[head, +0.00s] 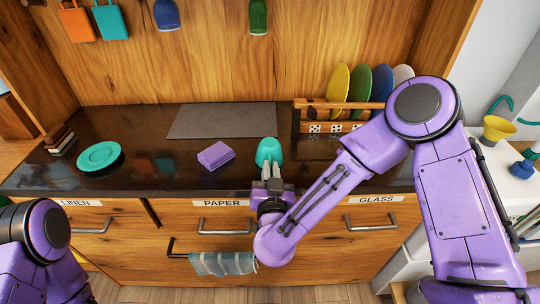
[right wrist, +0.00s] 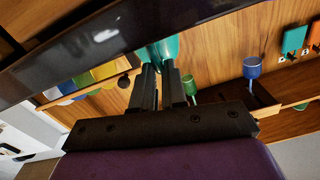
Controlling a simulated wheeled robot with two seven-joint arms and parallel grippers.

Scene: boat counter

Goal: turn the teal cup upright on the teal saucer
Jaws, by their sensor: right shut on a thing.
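The teal cup (head: 269,150) is near the front edge of the dark counter, with its rounded end up, so it looks mouth down. My right gripper (head: 267,174) is shut on the cup from the front. In the right wrist view the teal cup (right wrist: 166,47) shows at the fingertips (right wrist: 161,66), partly cut off by the fingers. I cannot tell whether the cup touches the counter. The teal saucer (head: 99,156) lies flat and empty on the left of the counter, well apart from the cup. My left gripper is out of view.
A purple sponge-like block (head: 215,155) lies between saucer and cup. A grey mat (head: 222,121) lies behind. A wooden rack (head: 322,109) with several coloured plates stands at the back right. A towel (head: 224,263) hangs below the counter front.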

